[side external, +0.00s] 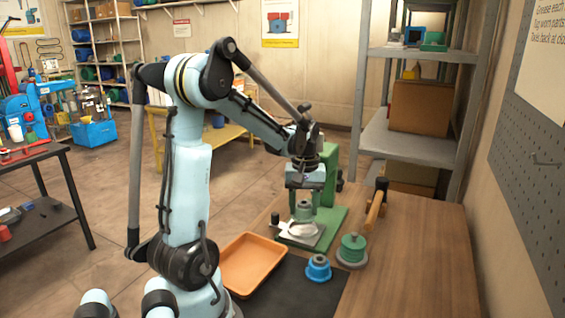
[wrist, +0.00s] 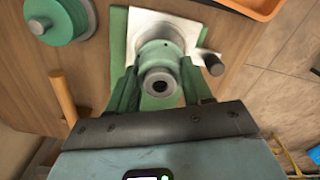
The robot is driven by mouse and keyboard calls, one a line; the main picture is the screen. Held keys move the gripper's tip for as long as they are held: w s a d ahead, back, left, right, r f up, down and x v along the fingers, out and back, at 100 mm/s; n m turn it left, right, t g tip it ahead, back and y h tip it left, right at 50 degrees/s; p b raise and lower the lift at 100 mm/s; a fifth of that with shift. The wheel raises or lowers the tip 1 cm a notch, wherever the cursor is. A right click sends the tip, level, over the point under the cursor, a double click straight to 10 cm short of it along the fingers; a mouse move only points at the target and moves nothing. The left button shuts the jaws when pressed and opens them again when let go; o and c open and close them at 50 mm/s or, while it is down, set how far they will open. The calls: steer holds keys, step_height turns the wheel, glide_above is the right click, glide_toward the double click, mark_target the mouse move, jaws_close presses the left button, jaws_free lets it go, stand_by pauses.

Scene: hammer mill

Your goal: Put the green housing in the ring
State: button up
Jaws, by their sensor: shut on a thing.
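The green housing (side external: 304,213) is upright between the fingers of my gripper (side external: 304,203), which is shut on it. The wrist view also shows the green housing (wrist: 158,55), with a grey-rimmed dark hole facing the camera, and my gripper (wrist: 159,72) with a finger on each side. A pale metal ring (side external: 303,231) sits on a light square plate at the foot of a green press-like stand. The housing is directly over the ring; its lower end is at or just above the ring, and I cannot tell whether it has entered.
An orange tray (side external: 253,262) lies left of the stand on a black mat. A blue stepped part (side external: 318,268) is in front. A green stepped part on a grey disc (side external: 352,250) and a wooden-handled hammer (side external: 375,210) are to the right. The table's right side is clear.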

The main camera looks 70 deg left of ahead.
mark_target(304, 217)
steer(key=shift+f, duration=1.95)
steer(key=shift+f, duration=0.1)
steer(key=o, duration=1.3)
step_height(304, 217, up, 12)
steer(key=shift+r, duration=0.1)
steer(key=d+m+t, duration=0.2)
steer(key=d+m, duration=0.2)
steer(key=d, duration=0.3)
steer(key=d+f+m+t, duration=0.1)
steer(key=d+m+t, duration=0.1)
steer(key=d+m, duration=0.3)
steer(key=d+f+m+t, duration=0.1)
steer(key=d+m+t, duration=0.2)
steer(key=d, duration=0.7)
steer(key=shift+d+m, duration=0.35)
steer(key=shift+m, duration=0.35)
